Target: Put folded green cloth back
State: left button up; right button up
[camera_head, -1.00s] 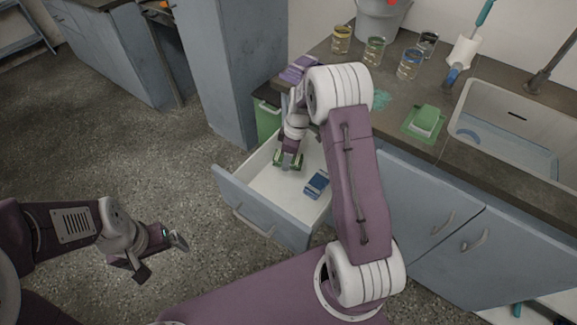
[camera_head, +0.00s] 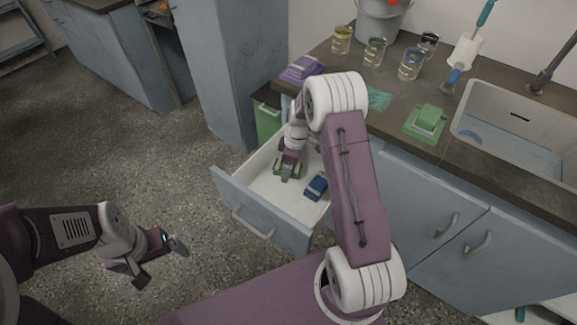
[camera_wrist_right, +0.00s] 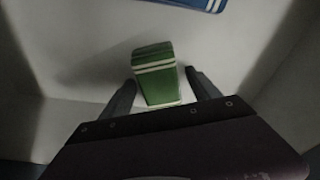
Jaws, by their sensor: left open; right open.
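The folded green cloth (camera_wrist_right: 156,76) with pale stripes lies in the open drawer (camera_head: 258,184). In the right wrist view it stands between the two fingers of my right gripper (camera_wrist_right: 160,90), with a small gap visible beside the right finger. My right gripper also shows in the head view (camera_head: 287,172), low inside the drawer and open, with bits of green at its sides. My left gripper (camera_head: 162,262) is open and empty over the floor at the lower left.
A folded blue cloth (camera_head: 316,186) lies in the drawer to the right; its edge shows in the wrist view (camera_wrist_right: 200,3). A sink (camera_head: 510,125) is at right.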

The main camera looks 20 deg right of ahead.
notch_tip(320, 180, up, 12)
jog(key=s+d+p, duration=0.1)
jog(key=p, duration=0.3)
jog(key=shift+d, duration=0.25)
jog(key=shift+r, duration=0.1)
